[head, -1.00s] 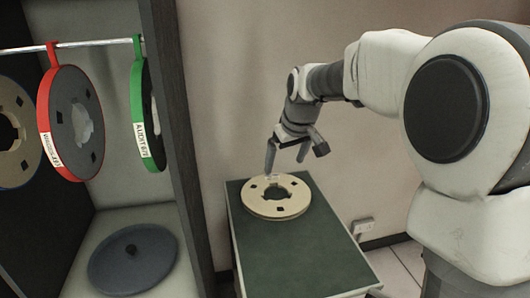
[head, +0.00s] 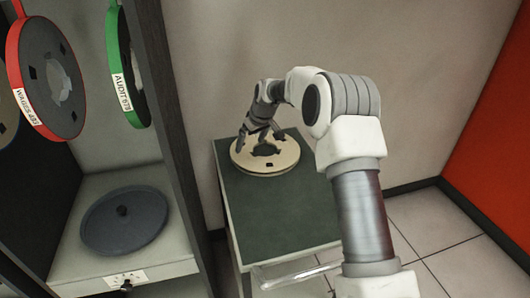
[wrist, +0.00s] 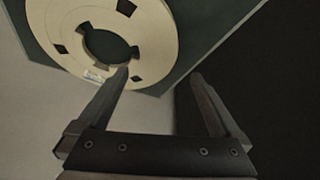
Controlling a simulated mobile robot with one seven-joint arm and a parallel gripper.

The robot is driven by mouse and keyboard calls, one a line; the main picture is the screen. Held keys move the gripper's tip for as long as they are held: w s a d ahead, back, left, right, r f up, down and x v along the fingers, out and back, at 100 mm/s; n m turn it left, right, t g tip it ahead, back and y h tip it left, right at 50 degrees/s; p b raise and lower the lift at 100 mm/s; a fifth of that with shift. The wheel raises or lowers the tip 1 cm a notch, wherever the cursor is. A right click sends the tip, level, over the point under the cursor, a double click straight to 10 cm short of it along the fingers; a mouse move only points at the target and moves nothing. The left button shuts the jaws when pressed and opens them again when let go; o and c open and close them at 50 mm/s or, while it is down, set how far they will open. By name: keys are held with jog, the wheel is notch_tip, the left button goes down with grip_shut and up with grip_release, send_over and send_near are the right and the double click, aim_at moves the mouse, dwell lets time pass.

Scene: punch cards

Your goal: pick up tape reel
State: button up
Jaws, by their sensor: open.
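The tape reel is a cream disc (head: 286,158) with a dark centre hole and small dark cut-outs. It lies flat on the green top of a low cabinet (head: 285,208) against the wall. My gripper (head: 259,137) is open and empty at the far side of the reel. In the wrist view the open gripper (wrist: 160,75) has its left finger overlapping the reel (wrist: 156,52) near the hole, and its right finger beyond the reel's rim over a dark area. I cannot tell whether a finger touches the reel. A small label shows near the rim.
At the left stands an open cupboard with a red-rimmed reel (head: 38,88) and a green-rimmed reel (head: 113,60) hanging inside. A grey round lid (head: 125,228) lies on its lower shelf. The cabinet's green top is clear in front of the reel.

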aim_at(244, 158)
jog(key=x, duration=1)
jog(key=shift+w+a, duration=0.1)
jog(key=shift+w, duration=0.15)
jog(key=shift+c, duration=0.3)
grip_shut()
jog(key=shift+w+r, duration=0.1)
jog(key=shift+r, duration=0.05)
